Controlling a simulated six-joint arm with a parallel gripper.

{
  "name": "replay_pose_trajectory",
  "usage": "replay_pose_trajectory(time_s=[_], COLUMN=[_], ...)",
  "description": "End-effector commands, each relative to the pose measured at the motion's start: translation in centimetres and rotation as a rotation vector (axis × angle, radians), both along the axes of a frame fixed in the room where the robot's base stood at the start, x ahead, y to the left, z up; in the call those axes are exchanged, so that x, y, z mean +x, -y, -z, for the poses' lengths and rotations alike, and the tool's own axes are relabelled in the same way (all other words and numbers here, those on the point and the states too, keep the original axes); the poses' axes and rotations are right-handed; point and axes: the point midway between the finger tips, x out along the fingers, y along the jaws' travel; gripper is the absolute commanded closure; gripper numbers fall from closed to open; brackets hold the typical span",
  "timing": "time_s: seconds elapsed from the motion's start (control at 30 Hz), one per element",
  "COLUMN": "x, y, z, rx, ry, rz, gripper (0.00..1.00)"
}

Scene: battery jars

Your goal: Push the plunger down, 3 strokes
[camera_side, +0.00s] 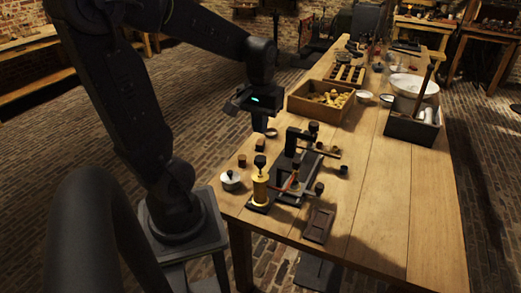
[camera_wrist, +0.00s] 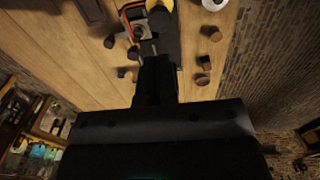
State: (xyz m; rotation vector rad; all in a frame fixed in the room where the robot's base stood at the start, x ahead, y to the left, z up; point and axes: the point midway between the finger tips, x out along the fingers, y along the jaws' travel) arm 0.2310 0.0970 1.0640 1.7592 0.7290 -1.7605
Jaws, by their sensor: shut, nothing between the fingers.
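The plunger is a dark round knob (camera_side: 260,161) on top of an upright brass cylinder (camera_side: 260,187), near the left front of the bench in the side view. The knob stands a little above the brass body. In the wrist view a bit of yellow brass (camera_wrist: 160,4) shows at the top edge, mostly cut off. My gripper (camera_side: 261,126) is shut and empty. It hangs above the bench's left edge, behind and higher than the plunger, and apart from it. In the wrist view the closed fingers (camera_wrist: 153,80) point toward the dark apparatus base.
A dark apparatus (camera_side: 297,140) with an upright post stands right of the cylinder. A lidded metal pot (camera_side: 230,181) sits left of it. A dark flat tray (camera_side: 318,225) lies in front. A wooden box (camera_side: 320,102) of yellowish pieces stands behind. The bench's right front is clear.

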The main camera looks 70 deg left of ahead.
Motion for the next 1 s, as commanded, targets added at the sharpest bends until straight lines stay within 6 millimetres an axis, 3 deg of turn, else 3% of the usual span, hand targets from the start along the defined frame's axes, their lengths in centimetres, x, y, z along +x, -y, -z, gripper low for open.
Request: replay_pose_trajectory(time_s=[0.2,0.4,1.0], x=[-0.1,0.0,0.0], y=[0.1,0.0,0.0], z=[4.5,7.2,9.0], rx=[-0.004,-0.002,-0.001], ry=[-0.005,-0.004,-0.003], rz=[0.0,0.0,0.0], gripper=[1.0,1.0,1.0])
